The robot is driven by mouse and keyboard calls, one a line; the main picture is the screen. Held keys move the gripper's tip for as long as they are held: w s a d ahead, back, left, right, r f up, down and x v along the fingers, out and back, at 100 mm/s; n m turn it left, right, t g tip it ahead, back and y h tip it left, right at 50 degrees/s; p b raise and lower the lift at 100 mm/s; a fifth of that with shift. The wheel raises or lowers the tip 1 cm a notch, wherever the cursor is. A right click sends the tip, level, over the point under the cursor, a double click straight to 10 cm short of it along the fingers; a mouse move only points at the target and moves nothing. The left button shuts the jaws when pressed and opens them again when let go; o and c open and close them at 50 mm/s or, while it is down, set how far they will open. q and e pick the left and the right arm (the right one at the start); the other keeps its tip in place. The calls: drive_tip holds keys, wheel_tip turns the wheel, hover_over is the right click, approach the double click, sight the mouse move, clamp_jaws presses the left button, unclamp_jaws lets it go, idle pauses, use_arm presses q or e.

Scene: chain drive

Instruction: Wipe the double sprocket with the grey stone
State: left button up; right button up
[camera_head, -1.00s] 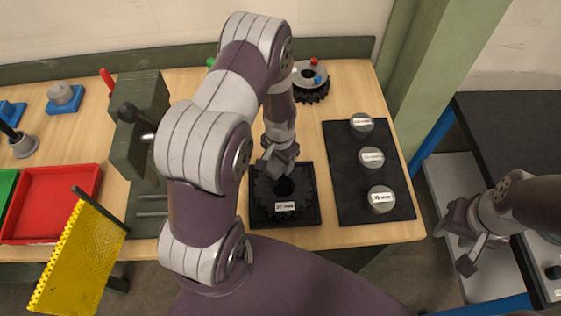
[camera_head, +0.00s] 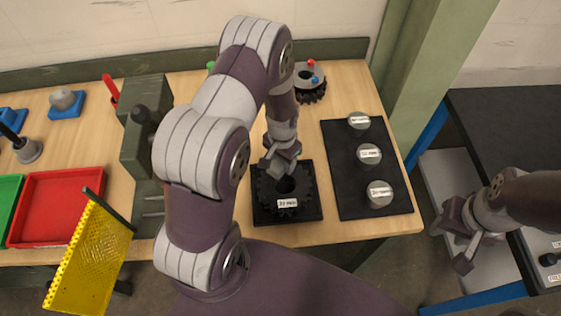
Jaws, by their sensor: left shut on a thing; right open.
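My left gripper (camera_head: 277,168) points down at the upper left part of a dark toothed sprocket (camera_head: 305,200), which lies on a black square mat and carries a white label. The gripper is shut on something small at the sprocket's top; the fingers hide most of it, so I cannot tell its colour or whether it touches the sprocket. No grey stone shows clearly elsewhere. A second dark toothed part with a grey disc (camera_head: 312,77) on it stands at the back of the bench. My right gripper (camera_head: 456,248) is open and empty, off the bench's right side.
A black mat (camera_head: 345,208) with labelled round grey pieces lies right of the sprocket. A green vise (camera_head: 148,125), a red tray (camera_head: 55,205) and a yellow perforated panel (camera_head: 92,262) are on the left. A green post (camera_head: 425,65) rises behind the bench's right end.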

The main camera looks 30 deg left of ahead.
use_arm(q)
wheel_tip(320, 180, up, 4)
drive_tip(key=shift+d+f+p, duration=0.1)
drive_tip(key=shift+p, duration=1.05)
drive_tip(key=shift+r+p, duration=0.55)
drive_tip(key=shift+r, duration=0.15)
drive_tip(key=shift+f, duration=0.1)
